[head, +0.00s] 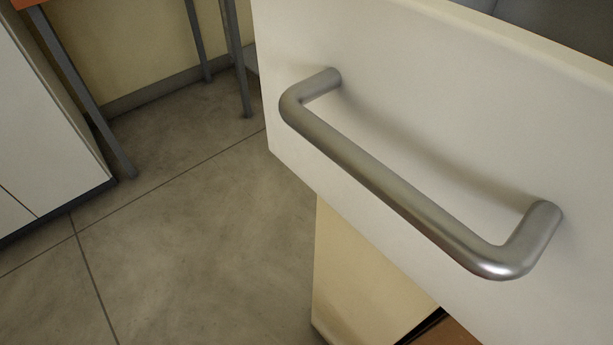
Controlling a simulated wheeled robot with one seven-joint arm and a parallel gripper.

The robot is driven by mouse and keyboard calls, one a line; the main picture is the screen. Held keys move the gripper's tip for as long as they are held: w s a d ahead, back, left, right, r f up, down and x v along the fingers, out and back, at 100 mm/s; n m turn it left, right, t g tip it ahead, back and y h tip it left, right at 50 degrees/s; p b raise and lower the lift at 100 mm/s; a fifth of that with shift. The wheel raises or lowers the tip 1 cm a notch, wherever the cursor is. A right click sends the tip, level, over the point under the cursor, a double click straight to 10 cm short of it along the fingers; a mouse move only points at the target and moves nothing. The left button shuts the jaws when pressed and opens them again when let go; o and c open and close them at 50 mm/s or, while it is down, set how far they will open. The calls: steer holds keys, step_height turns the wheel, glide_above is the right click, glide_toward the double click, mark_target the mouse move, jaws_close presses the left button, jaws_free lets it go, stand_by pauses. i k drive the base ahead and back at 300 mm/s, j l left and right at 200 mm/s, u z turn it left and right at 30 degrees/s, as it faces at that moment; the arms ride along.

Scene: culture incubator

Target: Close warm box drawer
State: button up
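A white drawer front (440,95) fills the right half of the head view, very close to the camera. A grey metal bar handle (385,195) is fixed across it and slants down to the right. The drawer stands out from the cream cabinet body (350,270) below it, so it is open. A strip of the dark grey inside (560,20) shows past its top edge. The drawer's far end is out of view. My gripper is not in view.
Bare grey tiled floor (190,240) lies left of the drawer. A white cabinet (40,130) stands at the left edge. Thin grey legs (232,60) stand by the cream wall (120,45) at the back. A brown-orange surface (440,332) shows below the drawer.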

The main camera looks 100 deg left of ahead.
mark_target(473, 149)
steer(key=l+u, duration=0.1)
steer(key=u, duration=1.95)
steer(key=i+u, duration=0.1)
steer(key=u, duration=1.05)
